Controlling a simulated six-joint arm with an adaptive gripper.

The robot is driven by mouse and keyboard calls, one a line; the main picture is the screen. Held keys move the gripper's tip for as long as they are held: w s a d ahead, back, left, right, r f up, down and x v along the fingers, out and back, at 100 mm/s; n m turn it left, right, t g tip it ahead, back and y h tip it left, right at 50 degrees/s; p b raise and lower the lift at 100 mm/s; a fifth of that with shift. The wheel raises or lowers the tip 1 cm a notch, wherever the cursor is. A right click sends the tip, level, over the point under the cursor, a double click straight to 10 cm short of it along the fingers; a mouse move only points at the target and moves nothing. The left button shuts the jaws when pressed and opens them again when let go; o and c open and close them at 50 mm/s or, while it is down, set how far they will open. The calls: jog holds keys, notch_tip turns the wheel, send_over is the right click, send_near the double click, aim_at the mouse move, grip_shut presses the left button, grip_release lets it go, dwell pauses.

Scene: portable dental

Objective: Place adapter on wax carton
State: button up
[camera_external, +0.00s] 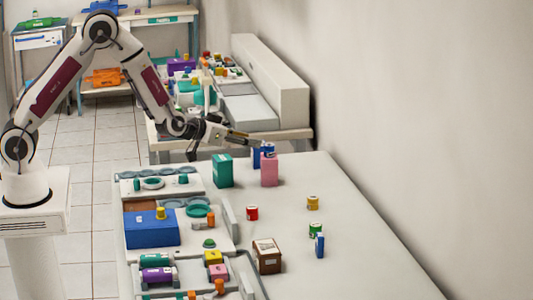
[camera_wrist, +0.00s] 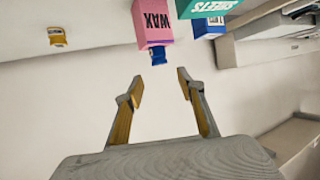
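The pink wax carton (camera_external: 269,172) stands upright on the table, beside a green carton. In the wrist view the picture is upside down, and the wax carton (camera_wrist: 153,24) shows its "WAX" label. A small blue piece (camera_wrist: 158,56) sits against the carton's top face; it looks like the adapter. It is small in the external view. My gripper (camera_wrist: 160,82) is open, with nothing between its fingers, and the blue piece is apart from the fingertips. In the external view my gripper (camera_external: 258,142) is just above the wax carton.
The green carton (camera_external: 222,170) and a blue carton (camera_external: 257,158) stand close to the wax carton. A red can (camera_external: 252,213), a yellow can (camera_external: 312,202) and a brown box (camera_external: 267,256) stand nearer the front. The table's right side is largely clear.

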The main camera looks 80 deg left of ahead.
jog(key=shift+v, duration=2.25)
jog(key=shift+r, duration=0.1)
jog(key=s+d+r+m+g+h, duration=0.3)
jog(key=s+d+r+h, duration=0.45)
jog(key=s+r, duration=0.6)
jog(key=s+m+g+y, duration=0.1)
jog(key=s+g, duration=0.3)
jog(key=s, duration=2.4)
jog(key=shift+d+m+y, duration=0.3)
jog(key=shift+d+y, duration=0.05)
jog(key=shift+y, duration=0.2)
